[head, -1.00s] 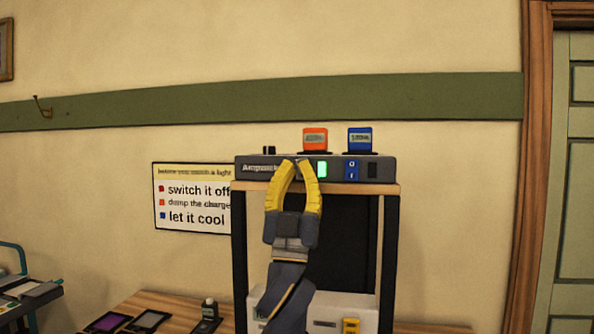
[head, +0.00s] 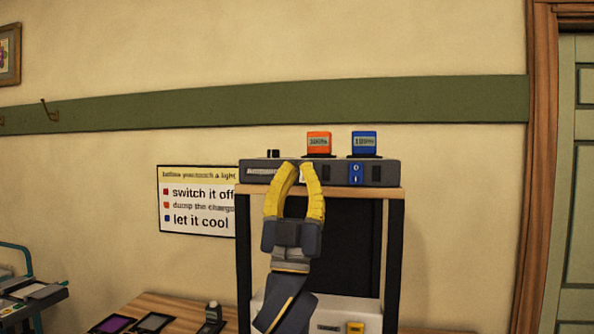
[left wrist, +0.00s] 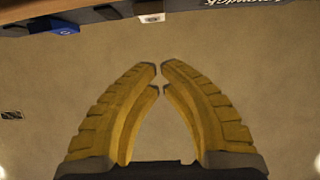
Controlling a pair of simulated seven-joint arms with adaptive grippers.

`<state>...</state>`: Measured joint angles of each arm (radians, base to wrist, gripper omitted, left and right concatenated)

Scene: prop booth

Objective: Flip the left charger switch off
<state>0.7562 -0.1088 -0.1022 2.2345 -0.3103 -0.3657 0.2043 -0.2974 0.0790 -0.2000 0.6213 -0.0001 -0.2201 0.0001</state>
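The dark charger (head: 395,172) sits on a stand, with an orange battery (head: 319,143) and a blue battery (head: 364,142) upright on top. My left gripper (head: 300,166) is at its front, over the left switch, mostly hiding it; a sliver of white shows between the fingers. The left wrist view shows the left switch as a small white block (left wrist: 151,17) and the blue right switch (left wrist: 66,26) on the charger's edge. The gripper's yellow fingertips (left wrist: 160,72) nearly meet, with nothing between them. The blue switch (head: 356,173) is unobstructed. The indicator window (head: 325,173) beside the left switch is dark.
A sign (head: 197,201) hangs on the wall left of the charger. The stand's dark post (head: 396,255) rises below its right end. Flat tablets (head: 153,322) and a small bottle (head: 213,312) are on the wooden table below.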

